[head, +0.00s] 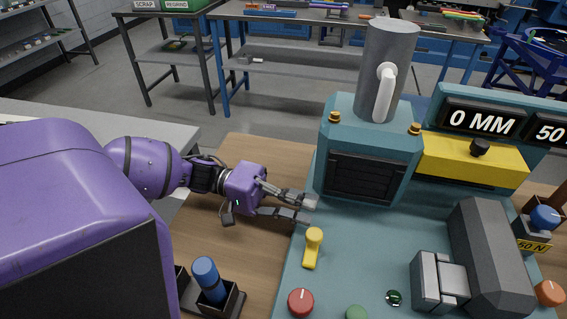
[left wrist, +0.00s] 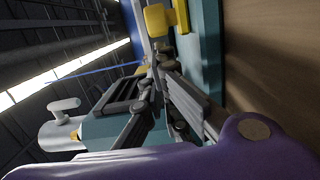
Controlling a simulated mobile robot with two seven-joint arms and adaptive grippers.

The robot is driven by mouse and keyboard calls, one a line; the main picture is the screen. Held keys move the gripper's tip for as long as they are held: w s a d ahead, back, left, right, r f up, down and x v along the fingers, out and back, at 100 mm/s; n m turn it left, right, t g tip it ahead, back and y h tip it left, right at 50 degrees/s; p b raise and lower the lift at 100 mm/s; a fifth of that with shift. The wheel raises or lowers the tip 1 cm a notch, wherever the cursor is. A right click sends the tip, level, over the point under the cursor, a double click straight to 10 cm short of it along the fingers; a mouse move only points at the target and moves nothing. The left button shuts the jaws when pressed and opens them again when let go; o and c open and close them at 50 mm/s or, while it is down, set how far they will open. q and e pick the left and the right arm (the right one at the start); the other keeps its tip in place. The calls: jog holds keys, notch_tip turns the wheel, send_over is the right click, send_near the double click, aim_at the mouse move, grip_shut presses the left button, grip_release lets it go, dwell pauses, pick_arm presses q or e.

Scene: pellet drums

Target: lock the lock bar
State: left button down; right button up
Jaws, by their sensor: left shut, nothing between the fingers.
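A yellow lever (head: 313,247) with a rounded top, which looks like the lock bar, stands on the left part of the teal machine base (head: 345,245). It also shows at the top of the left wrist view (left wrist: 160,20). My left gripper (head: 308,211) reaches in from the left over the base's left edge, just behind the lever and seemingly apart from it. It is shut and empty. Its fingers (left wrist: 163,58) point toward the yellow lever in the left wrist view. My right gripper is in neither view.
A teal housing with a grey cylinder (head: 388,70) rises behind the lever. A red knob (head: 301,302) and a green button (head: 357,313) are in front. A grey block (head: 490,255) stands right. A blue-handled item (head: 208,278) sits in a black holder at front left.

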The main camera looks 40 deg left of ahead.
aim_at(310, 228)
pick_arm(q)
jog(key=shift+x, duration=1.25)
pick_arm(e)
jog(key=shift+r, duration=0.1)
pick_arm(q)
jog(key=s, duration=0.1)
jog(key=s+d+p, duration=0.2)
jog(key=s, duration=0.1)
jog(key=shift+r, duration=0.2)
jog(key=shift+s+f, duration=0.1)
jog(key=shift+f, duration=0.2)
jog(key=shift+s+a, duration=0.1)
jog(key=shift+a, duration=0.2)
jog(key=v, duration=1.1)
jog(key=shift+a, duration=0.2)
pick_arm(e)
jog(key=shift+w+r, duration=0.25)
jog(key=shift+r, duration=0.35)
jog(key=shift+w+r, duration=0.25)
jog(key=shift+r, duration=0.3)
